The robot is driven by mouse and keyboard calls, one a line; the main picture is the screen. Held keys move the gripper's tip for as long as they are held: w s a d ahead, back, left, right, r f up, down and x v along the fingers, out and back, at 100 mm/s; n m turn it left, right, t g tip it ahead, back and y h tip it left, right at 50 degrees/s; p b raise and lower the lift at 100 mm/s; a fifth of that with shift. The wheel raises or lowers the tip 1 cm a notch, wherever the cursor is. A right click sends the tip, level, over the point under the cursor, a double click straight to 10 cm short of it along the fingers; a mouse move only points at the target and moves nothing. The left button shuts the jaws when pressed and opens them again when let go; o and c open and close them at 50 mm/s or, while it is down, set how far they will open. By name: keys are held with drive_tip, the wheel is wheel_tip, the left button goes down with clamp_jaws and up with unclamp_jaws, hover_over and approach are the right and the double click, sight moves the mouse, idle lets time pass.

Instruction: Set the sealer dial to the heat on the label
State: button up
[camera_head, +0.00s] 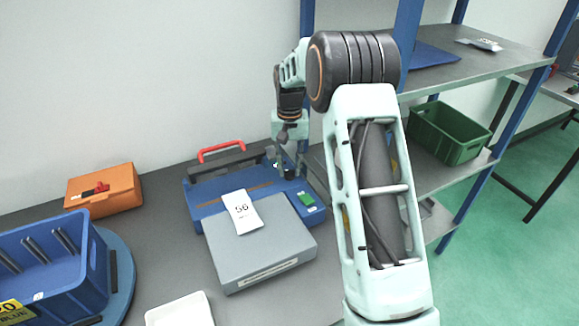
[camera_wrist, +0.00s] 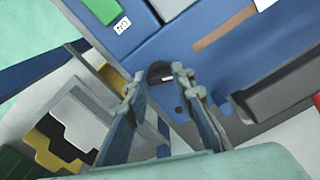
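The blue sealer (camera_head: 215,200) with a red handle (camera_head: 221,150) stands on the grey table against the wall. A white label (camera_head: 241,212) reading what looks like "56" lies on the grey box in front of the sealer. My gripper (camera_head: 288,170) is over the right part of the sealer, pointing down. In the wrist view, the dark round dial (camera_wrist: 160,72) lies between the fingertips of my gripper (camera_wrist: 159,78). The fingers are apart, with a gap on each side of the dial. The dial's setting cannot be read.
A green switch (camera_head: 306,198) is on the sealer, right of the box. The grey box (camera_head: 262,248) stands close in front. An orange case (camera_head: 104,190), a blue bin (camera_head: 50,262) and a white tray (camera_head: 180,311) are to the left. A shelf unit (camera_head: 460,75) stands right.

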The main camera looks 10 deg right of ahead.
clamp_jaws()
drive_tip(key=shift+m, duration=0.4)
drive_tip(key=m, duration=0.3)
drive_tip(key=shift+r+m, duration=0.1)
drive_tip(key=shift+m, duration=2.4)
drive_tip(key=shift+w, duration=0.1)
drive_tip(key=o, duration=0.7)
unclamp_jaws()
